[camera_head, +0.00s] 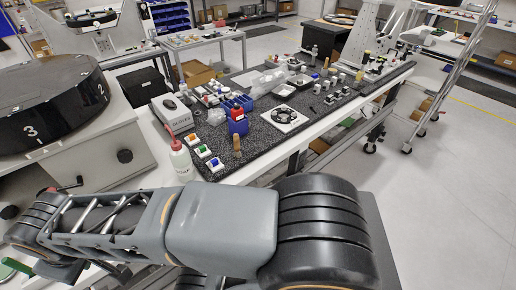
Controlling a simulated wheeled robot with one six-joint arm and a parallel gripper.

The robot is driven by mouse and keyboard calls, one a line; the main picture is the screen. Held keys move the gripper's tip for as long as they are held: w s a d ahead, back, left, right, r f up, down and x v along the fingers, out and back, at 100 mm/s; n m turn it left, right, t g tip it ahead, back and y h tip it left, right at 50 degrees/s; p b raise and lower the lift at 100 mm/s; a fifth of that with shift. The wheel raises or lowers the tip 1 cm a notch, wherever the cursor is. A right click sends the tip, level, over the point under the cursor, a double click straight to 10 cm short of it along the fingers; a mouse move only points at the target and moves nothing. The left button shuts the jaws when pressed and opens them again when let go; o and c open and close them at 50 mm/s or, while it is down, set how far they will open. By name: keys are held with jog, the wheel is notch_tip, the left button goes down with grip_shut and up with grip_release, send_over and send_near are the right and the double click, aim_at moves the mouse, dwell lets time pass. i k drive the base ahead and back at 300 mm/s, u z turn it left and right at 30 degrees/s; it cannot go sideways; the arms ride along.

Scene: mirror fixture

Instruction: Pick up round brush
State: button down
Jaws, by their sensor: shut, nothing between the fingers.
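I cannot clearly make out a round brush. A small upright tan piece (237,144) stands near the front edge of the dark speckled worktop (262,150), and it may be a wooden handle. Another tan upright piece (326,63) stands further back among small items. Both are too small to identify. My grey arm with black joints spans the bottom of the view, in front of the worktop. My gripper does not show in this view.
A blue bottle with a red top (238,124), a white bottle with a red cap (180,160) and small coloured trays (203,151) crowd the near end. A white plate with a black ring (284,116) lies mid-worktop. Open floor (450,200) is at right.

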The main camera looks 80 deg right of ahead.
aim_at(236, 138)
jog(key=z, duration=0.75)
jog(key=k, duration=0.95)
jog(key=z, duration=0.9)
jog(key=i, duration=0.55)
jog(key=z, duration=0.05)
